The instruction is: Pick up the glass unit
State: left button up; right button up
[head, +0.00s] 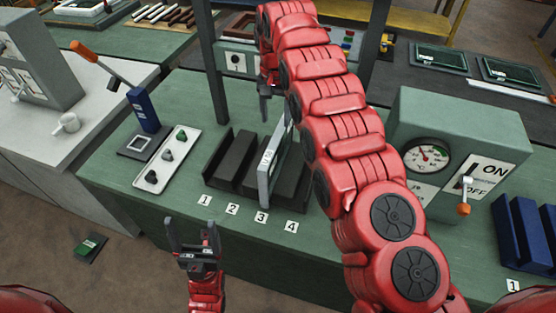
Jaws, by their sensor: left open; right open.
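A thin upright grey panel with a label, which looks like the glass unit (264,185), stands on edge in the black slotted rack (226,158), by the slot labelled 3. My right arm crosses in front of the rack's right part and hides some of it. My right gripper (265,100) points down beyond the panel's far end, apart from it in the picture; its fingers are small and partly hidden. My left gripper (192,238) is open and empty, pointing up, in front of the table's near edge and well short of the rack.
A white tray with knobs (167,160) and a blue lever press (144,110) stand left of the rack. A grey gauge box (455,140) with an ON/OFF lever stands right, near blue racks (522,232). A dark frame post (212,70) rises behind. A small green-topped item (90,247) lies on the floor.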

aim_at(276, 134)
jog(key=shift+s+f, duration=0.15)
jog(key=shift+f, duration=0.25)
jog(key=f+p, duration=0.2)
jog(key=f, duration=0.2)
jog(key=shift+s+f, duration=0.15)
jog(key=shift+s, duration=0.05)
jog(key=shift+w+f, duration=0.1)
jog(key=shift+f, duration=0.2)
jog(key=f+p, duration=0.3)
jog(key=f, duration=0.1)
jog(key=shift+w+d, duration=0.15)
jog(key=shift+d, duration=0.2)
jog(key=shift+f, duration=0.55)
grip_shut()
